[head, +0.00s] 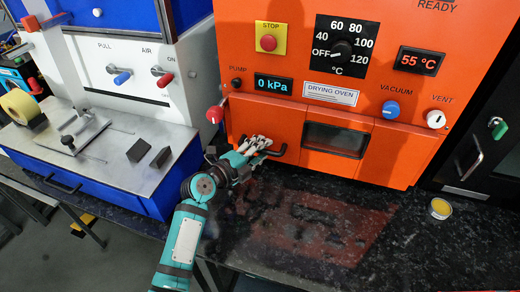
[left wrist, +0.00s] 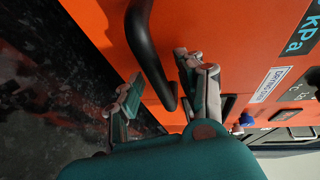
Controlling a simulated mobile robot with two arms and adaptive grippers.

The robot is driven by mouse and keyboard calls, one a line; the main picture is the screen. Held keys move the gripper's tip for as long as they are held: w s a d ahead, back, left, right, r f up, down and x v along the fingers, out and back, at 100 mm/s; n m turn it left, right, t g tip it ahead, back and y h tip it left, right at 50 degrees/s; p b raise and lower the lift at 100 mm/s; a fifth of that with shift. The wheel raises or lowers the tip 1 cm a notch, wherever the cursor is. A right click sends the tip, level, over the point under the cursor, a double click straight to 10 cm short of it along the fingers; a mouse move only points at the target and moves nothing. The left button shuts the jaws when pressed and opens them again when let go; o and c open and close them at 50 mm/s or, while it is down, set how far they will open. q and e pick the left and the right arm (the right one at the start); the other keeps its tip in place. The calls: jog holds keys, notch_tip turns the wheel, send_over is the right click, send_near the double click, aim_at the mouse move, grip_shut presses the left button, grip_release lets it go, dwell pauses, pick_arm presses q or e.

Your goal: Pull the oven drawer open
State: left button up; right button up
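The orange drying oven (head: 300,112) stands at the back of the dark speckled worktop. Its drawer front (head: 249,113) is at the lower left, and looks flush with the oven face. The drawer's black bar handle (head: 281,153) is partly hidden by my left gripper (head: 259,146) in the head view. In the left wrist view, the handle (left wrist: 150,50) runs between the two spread fingers of my left gripper (left wrist: 160,88). The fingers look apart from the handle, with gaps on both sides. My right gripper is not in view.
A red-knobbed lever (head: 215,113) sticks out just left of the drawer. A blue and steel bench unit (head: 105,165) stands close on the left. A small yellow-topped round container (head: 440,208) is at the right. The worktop (head: 400,245) before the oven is mostly clear.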

pick_arm(q)
grip_shut()
jog(key=shift+f, duration=0.1)
dwell(0.3)
jog(key=shift+s, duration=0.1)
jog(key=s+a, duration=0.3)
jog(key=s, duration=0.8)
jog(key=s+a, duration=0.4)
jog(key=s, duration=0.6)
jog(key=shift+s, duration=0.4)
jog(key=shift+a, duration=0.1)
grip_release()
jog(key=v, duration=1.2)
